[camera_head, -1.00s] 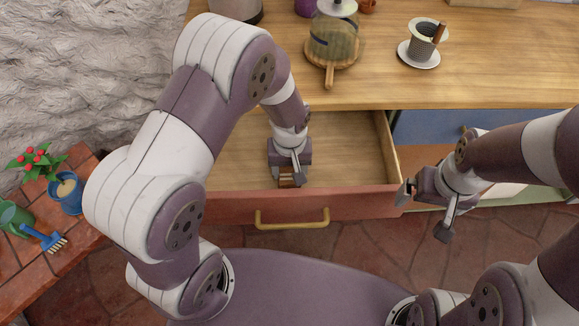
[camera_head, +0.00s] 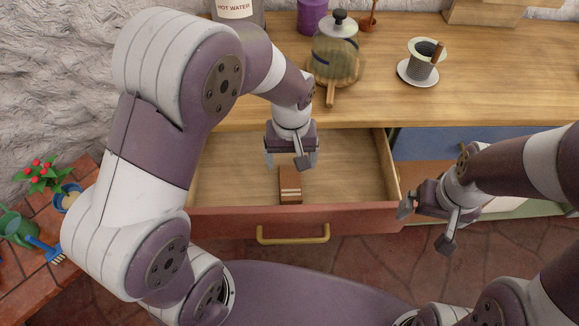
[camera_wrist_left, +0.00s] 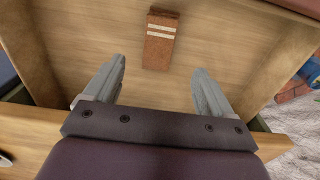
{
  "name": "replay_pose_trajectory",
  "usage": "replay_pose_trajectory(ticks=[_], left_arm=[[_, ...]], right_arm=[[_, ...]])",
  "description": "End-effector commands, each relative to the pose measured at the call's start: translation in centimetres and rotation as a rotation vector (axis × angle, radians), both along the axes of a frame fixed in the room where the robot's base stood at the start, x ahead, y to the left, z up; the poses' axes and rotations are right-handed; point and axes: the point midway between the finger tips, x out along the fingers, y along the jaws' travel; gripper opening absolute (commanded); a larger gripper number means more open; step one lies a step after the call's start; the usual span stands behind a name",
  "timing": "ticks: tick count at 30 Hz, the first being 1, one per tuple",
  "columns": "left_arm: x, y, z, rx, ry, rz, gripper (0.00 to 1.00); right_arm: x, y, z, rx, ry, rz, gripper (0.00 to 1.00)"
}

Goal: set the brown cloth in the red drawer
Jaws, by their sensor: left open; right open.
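The brown cloth (camera_head: 290,184), folded with pale stripes, lies on the floor of the open red drawer (camera_head: 225,222), near its front wall. It also shows in the left wrist view (camera_wrist_left: 160,42), beyond my fingertips and apart from them. My left gripper (camera_head: 291,164) is open and empty above the drawer, behind the cloth in the head view. Its two fingers show in the left wrist view (camera_wrist_left: 160,78) with a gap between them. My right gripper (camera_head: 425,226) is open and empty, to the right of the drawer's front corner.
On the wooden counter (camera_head: 450,95) stand a glass jar on a board (camera_head: 335,62), a cup on a saucer (camera_head: 418,72) and a hot water container (camera_head: 238,10). A blue drawer front (camera_head: 440,140) is at right. A brick ledge (camera_head: 85,180) with a plant (camera_head: 42,177) is at left.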

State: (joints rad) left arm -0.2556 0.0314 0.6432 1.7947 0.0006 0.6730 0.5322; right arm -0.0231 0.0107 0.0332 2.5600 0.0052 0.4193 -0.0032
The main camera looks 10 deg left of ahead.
Motion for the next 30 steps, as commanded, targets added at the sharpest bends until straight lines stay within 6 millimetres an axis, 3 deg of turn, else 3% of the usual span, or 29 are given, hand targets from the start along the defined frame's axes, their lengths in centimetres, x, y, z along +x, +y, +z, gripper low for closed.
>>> replay_pose_trajectory(ticks=[2, 7, 12, 30], left_arm=[[-0.5, 1.0, 1.0, -0.003, -0.011, -0.023, 0.84], [-4.5, 5.5, 2.9, -0.002, -0.077, -0.179, 0.84], [-7.8, 7.6, 3.2, 0.011, -0.117, -0.287, 0.84], [-8.0, 7.7, 3.2, 0.013, -0.119, -0.299, 0.84]], right_arm=[[0.0, 0.0, 0.1, 0.000, 0.000, 0.000, 1.00], [0.0, 0.0, 0.0, 0.000, 0.000, 0.000, 1.00], [0.0, 0.0, 0.0, 0.000, 0.000, 0.000, 1.00], [0.0, 0.0, 0.0, 0.000, 0.000, 0.000, 1.00]])
